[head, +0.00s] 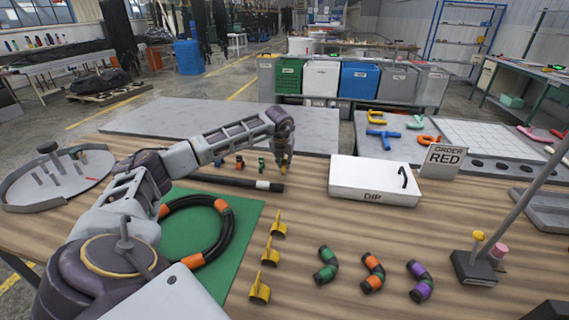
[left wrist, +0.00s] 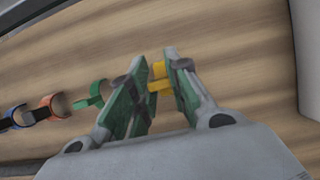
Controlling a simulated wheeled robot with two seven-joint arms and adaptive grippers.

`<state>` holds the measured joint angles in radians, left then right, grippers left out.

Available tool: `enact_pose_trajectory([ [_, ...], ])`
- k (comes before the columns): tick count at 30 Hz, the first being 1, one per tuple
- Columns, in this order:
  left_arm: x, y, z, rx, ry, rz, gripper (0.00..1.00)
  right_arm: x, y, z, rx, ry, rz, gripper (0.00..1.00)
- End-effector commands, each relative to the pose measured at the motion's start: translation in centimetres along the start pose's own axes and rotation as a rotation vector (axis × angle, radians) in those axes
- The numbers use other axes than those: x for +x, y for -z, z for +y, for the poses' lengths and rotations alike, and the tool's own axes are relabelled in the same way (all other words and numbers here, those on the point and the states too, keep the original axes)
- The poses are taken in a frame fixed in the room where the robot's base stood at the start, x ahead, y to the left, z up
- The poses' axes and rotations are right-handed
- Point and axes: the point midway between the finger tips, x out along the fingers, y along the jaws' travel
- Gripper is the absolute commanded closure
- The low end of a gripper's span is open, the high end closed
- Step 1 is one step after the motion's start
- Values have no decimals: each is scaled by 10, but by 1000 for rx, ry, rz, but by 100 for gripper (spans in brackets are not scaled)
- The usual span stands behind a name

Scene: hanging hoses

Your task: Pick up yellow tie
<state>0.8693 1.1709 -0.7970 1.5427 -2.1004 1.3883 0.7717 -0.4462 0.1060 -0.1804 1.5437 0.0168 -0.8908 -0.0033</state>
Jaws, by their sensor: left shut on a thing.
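The yellow tie (left wrist: 158,84) is between the green-padded fingers of my left gripper (left wrist: 160,92) in the left wrist view. The gripper is shut on it, with the yellow showing at the fingertips. In the head view my left gripper (head: 285,160) points down at the table behind the black hose piece, and a bit of the yellow tie (head: 284,168) shows at its tips. How far the tie is off the table I cannot tell. My right gripper is not in view.
A green tie (left wrist: 90,96), an orange tie (left wrist: 50,105) and a blue tie (left wrist: 15,117) lie in a row beside the gripper. A straight black hose (head: 225,181) lies in front. The white DIP box (head: 370,183) stands to the right.

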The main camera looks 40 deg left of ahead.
Motion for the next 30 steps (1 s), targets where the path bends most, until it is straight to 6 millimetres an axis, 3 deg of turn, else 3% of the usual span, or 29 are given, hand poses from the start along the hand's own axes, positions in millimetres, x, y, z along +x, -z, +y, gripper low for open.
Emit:
enact_pose_trajectory([
  [18,-75,-31,0,0,1,-1,91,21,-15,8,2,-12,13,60],
  [30,-85,-35,0,0,0,0,91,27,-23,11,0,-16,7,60],
])
